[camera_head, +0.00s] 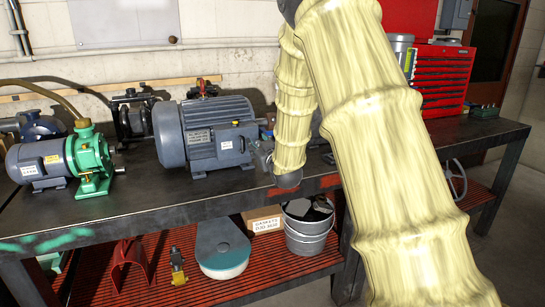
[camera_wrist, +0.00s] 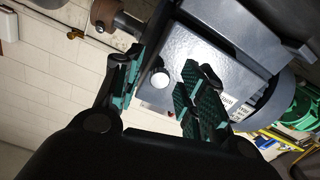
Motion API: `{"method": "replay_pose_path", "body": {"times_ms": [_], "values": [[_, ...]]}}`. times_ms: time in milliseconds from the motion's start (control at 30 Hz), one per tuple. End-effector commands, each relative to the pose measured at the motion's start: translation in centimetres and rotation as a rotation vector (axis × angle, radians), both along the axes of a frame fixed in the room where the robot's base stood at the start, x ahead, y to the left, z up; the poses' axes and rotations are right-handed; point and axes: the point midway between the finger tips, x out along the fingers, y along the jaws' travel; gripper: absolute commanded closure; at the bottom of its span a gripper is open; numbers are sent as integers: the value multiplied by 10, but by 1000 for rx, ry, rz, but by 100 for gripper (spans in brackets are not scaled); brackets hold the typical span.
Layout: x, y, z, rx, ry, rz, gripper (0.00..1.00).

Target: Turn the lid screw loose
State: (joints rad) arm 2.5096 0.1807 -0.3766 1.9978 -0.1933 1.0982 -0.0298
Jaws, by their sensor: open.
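The lid screw (camera_wrist: 160,77) is a small round head on the grey face of the motor's box (camera_wrist: 205,58) in the wrist view. My gripper (camera_wrist: 160,88) is open, with one green-padded finger on each side of the screw in the picture. A gap shows between the screw and both pads, and I cannot tell how far the fingertips are from the box face. In the head view the large grey motor (camera_head: 190,138) sits on the bench, with its box (camera_head: 233,147) facing right. My gripper (camera_head: 264,155) is beside the box there, partly hidden by my yellow-covered arm. The screw cannot be made out in that view.
The bench (camera_head: 140,205) also bears a green and blue pump motor (camera_head: 88,160) at left and a red tool chest (camera_head: 440,78) at right. A motor shaft (camera_wrist: 120,22) shows near the left finger. A bucket (camera_head: 308,232) stands on the red lower shelf.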

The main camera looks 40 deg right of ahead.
Motion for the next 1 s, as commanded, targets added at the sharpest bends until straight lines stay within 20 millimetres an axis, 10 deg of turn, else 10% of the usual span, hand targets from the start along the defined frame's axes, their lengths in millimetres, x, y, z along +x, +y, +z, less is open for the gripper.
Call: {"method": "replay_pose_path", "body": {"times_ms": [1000], "values": [[-109,25,3,142,-32,0,60]]}}
